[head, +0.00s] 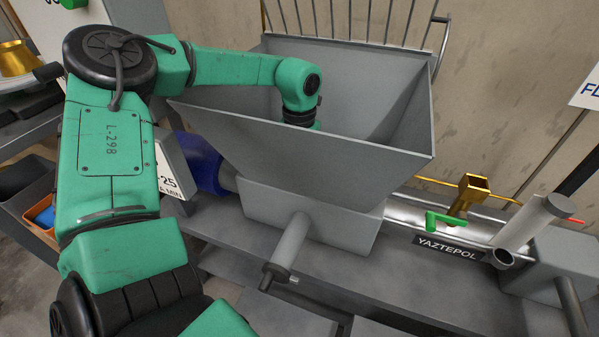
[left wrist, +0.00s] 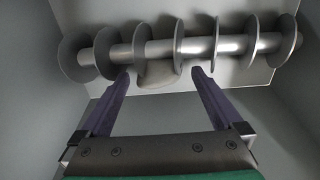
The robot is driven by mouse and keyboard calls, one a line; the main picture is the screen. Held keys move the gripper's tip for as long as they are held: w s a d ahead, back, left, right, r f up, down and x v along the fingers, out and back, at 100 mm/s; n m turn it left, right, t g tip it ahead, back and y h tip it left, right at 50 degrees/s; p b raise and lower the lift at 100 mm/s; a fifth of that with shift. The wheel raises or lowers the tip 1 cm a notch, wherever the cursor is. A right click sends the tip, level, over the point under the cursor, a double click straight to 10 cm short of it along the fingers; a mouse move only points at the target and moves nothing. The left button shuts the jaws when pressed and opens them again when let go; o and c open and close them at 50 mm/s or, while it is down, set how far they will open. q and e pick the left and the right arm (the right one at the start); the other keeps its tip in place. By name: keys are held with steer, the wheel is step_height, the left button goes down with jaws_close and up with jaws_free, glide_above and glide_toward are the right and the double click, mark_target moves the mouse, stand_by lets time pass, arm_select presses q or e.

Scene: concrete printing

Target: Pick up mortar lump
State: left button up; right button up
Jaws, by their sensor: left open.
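The mortar lump (left wrist: 158,78) is a smooth grey-brown piece in the left wrist view. It sits at the bottom of the hopper (head: 300,145), against the near side of the metal auger (left wrist: 200,46), and the auger partly covers it. My left gripper (left wrist: 160,82) is open, its two purple fingers pointing toward the auger, with the lump between and slightly beyond the fingertips. I cannot tell whether a finger touches it. In the head view my left arm reaches down into the hopper, and the hopper wall hides the gripper and the lump. My right gripper is not in view.
The hopper's sloping walls surround the left gripper. A bar grate (head: 345,20) stands up behind the hopper. A blue motor (head: 198,162) is at left.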

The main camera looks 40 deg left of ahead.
arm_select(q)
steer(key=shift+f, duration=0.75)
steer(key=shift+r, duration=0.15)
steer(key=c, duration=1.6)
